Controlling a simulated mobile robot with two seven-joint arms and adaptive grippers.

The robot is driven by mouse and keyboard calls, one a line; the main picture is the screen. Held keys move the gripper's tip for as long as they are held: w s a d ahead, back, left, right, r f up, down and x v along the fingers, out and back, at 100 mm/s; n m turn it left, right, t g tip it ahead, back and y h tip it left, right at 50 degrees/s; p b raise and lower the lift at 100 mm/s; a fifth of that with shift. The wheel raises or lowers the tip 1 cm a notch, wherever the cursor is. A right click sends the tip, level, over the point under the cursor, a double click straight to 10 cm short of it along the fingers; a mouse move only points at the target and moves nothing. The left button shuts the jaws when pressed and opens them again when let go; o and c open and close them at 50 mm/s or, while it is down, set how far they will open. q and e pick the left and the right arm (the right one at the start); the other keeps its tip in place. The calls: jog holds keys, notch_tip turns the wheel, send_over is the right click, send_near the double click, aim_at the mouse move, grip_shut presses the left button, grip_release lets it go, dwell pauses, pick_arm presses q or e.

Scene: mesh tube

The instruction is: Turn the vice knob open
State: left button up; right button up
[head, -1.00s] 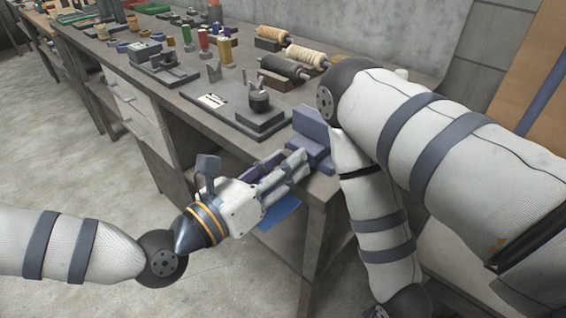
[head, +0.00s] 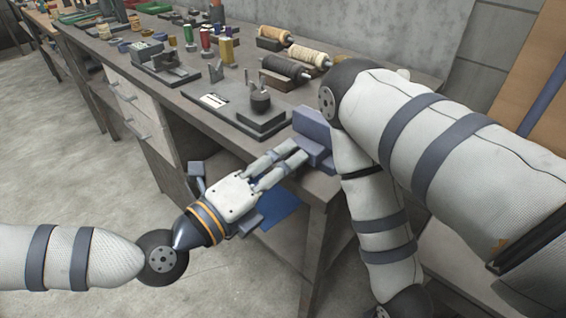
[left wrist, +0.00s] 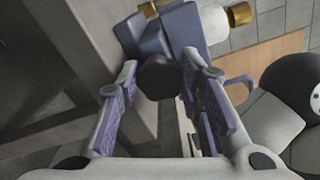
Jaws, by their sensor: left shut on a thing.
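The blue-grey vice (head: 312,127) is at the near corner of the workbench, partly behind my right arm. It also shows at the top of the left wrist view (left wrist: 150,38). Its dark round knob (left wrist: 160,78) faces my left wrist camera, between the two fingers. My left gripper (head: 290,155) reaches up to the vice from the left and is shut on the knob, with one finger on each side (left wrist: 158,85). The knob is hidden in the head view. My right gripper is out of view; only its arm shows.
The workbench (head: 190,100) holds a dark plate with a round post (head: 259,98), spools (head: 285,68) and several small coloured pieces farther back. A blue item (head: 280,212) lies beneath the bench top. Open floor (head: 80,170) is at the left.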

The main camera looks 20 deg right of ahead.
pick_arm(q)
jog(key=shift+n, duration=0.6)
jog(key=o, duration=1.2)
jog(key=shift+f, duration=0.1)
jog(key=shift+c, duration=0.2)
jog(key=v, duration=0.8)
